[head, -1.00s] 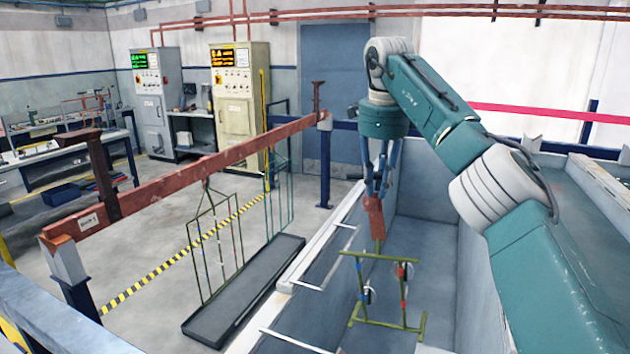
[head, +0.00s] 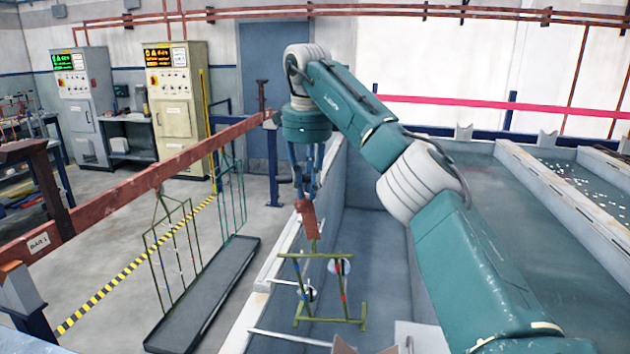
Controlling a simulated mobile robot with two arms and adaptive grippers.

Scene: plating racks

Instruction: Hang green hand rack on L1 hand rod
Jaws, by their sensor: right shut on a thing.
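The green hand rack (head: 325,256) hangs below my right gripper (head: 304,196) in the head view. My right gripper is shut on the rack's red-brown handle (head: 307,220). The rack is an olive-green frame with small red, blue and white parts on it, and it hangs roughly upright over the grey tank, near its left wall. I cannot tell which bar is the L1 hand rod; pale rods (head: 290,338) cross the tank's left side. My left gripper is not in view.
A red beam (head: 130,190) on the left carries other hanging green racks (head: 175,245) above a dark tray (head: 205,295). The grey tank (head: 375,250) has a pale left rim close to the held rack. More liquid-filled tanks (head: 530,240) lie at right.

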